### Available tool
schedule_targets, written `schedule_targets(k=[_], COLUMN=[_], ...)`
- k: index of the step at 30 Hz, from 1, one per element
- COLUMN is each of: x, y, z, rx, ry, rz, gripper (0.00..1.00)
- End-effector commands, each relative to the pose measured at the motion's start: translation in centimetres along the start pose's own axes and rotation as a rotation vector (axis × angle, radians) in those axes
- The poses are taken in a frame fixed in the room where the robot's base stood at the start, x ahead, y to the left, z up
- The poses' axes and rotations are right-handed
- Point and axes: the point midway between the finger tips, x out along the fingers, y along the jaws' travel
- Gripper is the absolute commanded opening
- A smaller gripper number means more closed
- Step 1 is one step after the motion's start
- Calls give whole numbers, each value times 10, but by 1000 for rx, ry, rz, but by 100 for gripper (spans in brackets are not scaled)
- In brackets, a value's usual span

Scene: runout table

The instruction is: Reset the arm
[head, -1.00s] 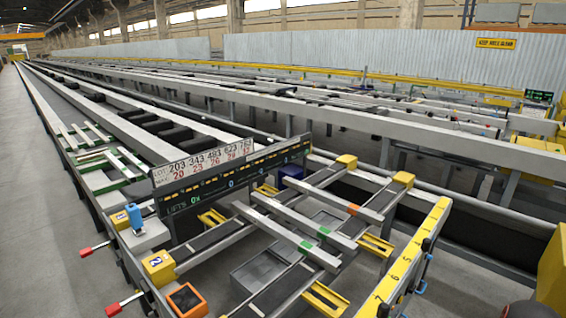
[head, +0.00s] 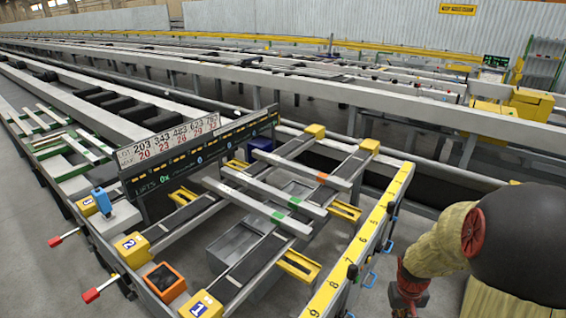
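My arm shows at the lower right of the head view, with a yellow link and a large dark rounded part. My gripper (head: 408,292) is at its red and dark end, beyond the yellow numbered rail of the runout table (head: 343,278). The gripper is small and partly cut off by the bottom edge, so its fingers cannot be made out. It appears apart from the bars on the table.
Light bars with green marks (head: 262,212) and one with an orange mark (head: 300,170) lie across the table. A lot sign (head: 170,140), an orange-rimmed box (head: 165,280) and red-ended levers (head: 92,294) stand at left. Grey floor shows at lower right.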

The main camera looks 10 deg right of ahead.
Motion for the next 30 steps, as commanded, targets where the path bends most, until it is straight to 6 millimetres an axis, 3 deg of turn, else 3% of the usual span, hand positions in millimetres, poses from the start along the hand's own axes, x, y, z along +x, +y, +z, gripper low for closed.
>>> schedule_targets(k=[1,3,12,16,24,27,30], x=[-27,-58,-171,-212,-293,-316,-327], y=[-12,-29,-96,-120,-157,-166,-174], z=[8,22,83,104,123,128,132], rx=[3,14,-13,-63,-195,-235,-269], ry=[-3,-13,22,95,347,415,447], rz=[-3,-13,-71,-101,-159,-178,-191], gripper=[0,0,0,0,0,0,0])
